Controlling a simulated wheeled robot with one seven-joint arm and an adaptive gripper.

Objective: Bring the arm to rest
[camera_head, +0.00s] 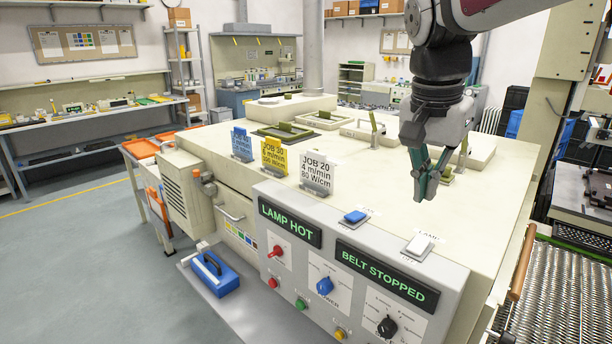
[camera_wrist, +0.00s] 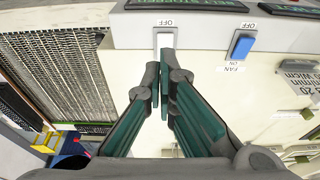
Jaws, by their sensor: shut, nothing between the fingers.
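My gripper (camera_head: 425,190) hangs fingers down above the right part of the cream machine's top (camera_head: 375,180). Its green-padded fingers are shut and empty. In the wrist view the fingertips (camera_wrist: 162,82) meet close to the white rocker switch (camera_wrist: 165,41) in the picture, though the gap between them cannot be judged there. In the head view the white switch (camera_head: 420,243) is below and in front of the fingers, apart from them. The blue rocker switch (camera_head: 355,216) is to its left; it also shows in the wrist view (camera_wrist: 242,45).
The front panel has a LAMP HOT display (camera_head: 289,221) and a BELT STOPPED display (camera_head: 386,277), with knobs and buttons below. Job cards (camera_head: 317,173) stand on the machine's left part. A mesh conveyor belt (camera_head: 562,290) lies at the right. A blue box (camera_head: 215,273) sits low in front.

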